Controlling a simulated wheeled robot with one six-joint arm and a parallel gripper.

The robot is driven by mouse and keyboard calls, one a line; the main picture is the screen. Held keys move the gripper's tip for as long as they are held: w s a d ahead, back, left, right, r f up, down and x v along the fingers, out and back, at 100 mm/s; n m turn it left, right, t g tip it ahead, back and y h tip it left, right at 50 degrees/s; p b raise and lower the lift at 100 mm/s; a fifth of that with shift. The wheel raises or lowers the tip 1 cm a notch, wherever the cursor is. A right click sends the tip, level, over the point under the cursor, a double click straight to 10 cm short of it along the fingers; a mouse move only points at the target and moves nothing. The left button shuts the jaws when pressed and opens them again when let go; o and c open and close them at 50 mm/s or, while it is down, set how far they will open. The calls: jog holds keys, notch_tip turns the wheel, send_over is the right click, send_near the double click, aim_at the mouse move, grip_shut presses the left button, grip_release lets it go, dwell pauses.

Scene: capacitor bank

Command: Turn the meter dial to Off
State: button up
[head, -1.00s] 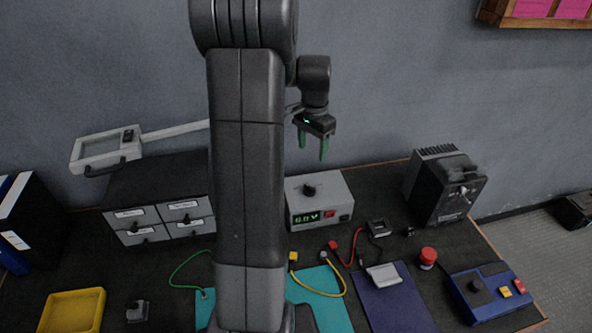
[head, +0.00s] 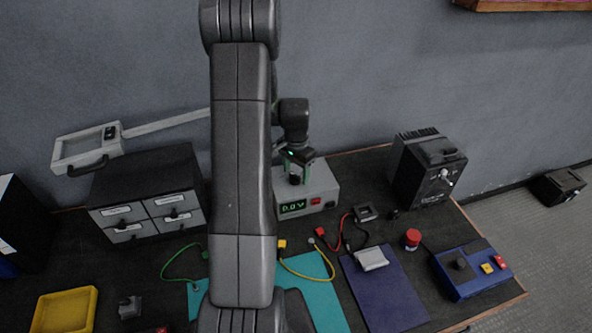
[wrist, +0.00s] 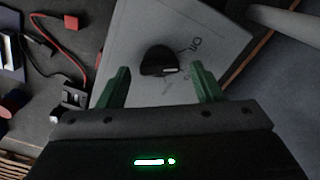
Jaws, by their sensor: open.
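The meter is a light grey box (head: 322,192) with a green display reading about 0.0 V and a red button on its front. Its black round dial (wrist: 155,60) sits on the top face in the wrist view. A pale mark shows on the dial's lower right edge, and a printed label resembling "Off" lies to its upper right. My gripper (head: 296,175) is over the box's top. Its green fingers (wrist: 160,72) are open, one on each side of the dial in the wrist view, with gaps between. I cannot tell whether the fingertips reach down to dial height.
A grey drawer cabinet (head: 150,190) stands left of my arm. A black unit (head: 425,172) stands to the right. Red and yellow leads (head: 322,236), a red button (head: 412,238) and a blue control box (head: 470,272) lie in front and to the right.

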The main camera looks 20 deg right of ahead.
jog(key=shift+c, duration=0.4)
jog(key=c, duration=0.9)
jog(key=shift+f+n+b, duration=0.15)
jog(key=shift+n+b, duration=0.35)
jog(key=shift+n, duration=0.1)
jog(key=shift+n+b, duration=0.55)
jog(key=shift+n, duration=0.85)
jog(key=o, duration=1)
